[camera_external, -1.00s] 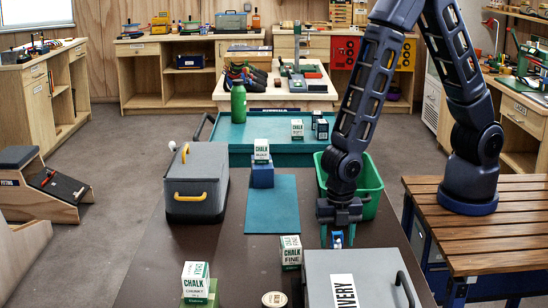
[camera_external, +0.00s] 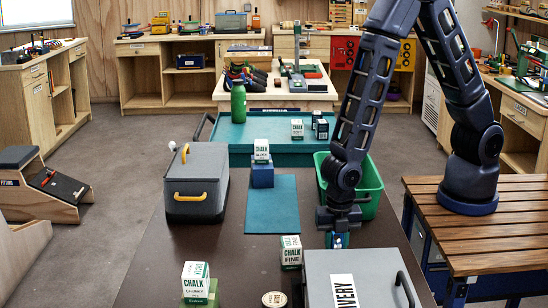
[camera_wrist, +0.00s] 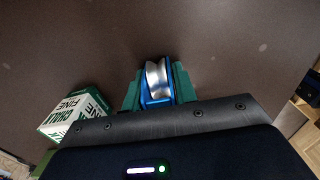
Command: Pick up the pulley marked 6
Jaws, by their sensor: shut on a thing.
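A blue pulley with a silver wheel (camera_wrist: 157,82) sits between the green fingers of my gripper (camera_wrist: 157,88) in the wrist view. My gripper is shut on it, with one finger against each side. No number can be read on the pulley from here. In the external view my gripper (camera_external: 338,240) points down at the dark table, behind the grey delivery box, and the pulley is mostly hidden by the fingers. I cannot tell whether the pulley touches the table.
A "Chalk Fine" box (camera_external: 291,252) stands just left of my gripper. The grey delivery box (camera_external: 318,272) is in front, and a green bin (camera_external: 370,188) is behind. A teal mat (camera_external: 271,205) and a grey case with yellow handles (camera_external: 197,180) lie further left.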

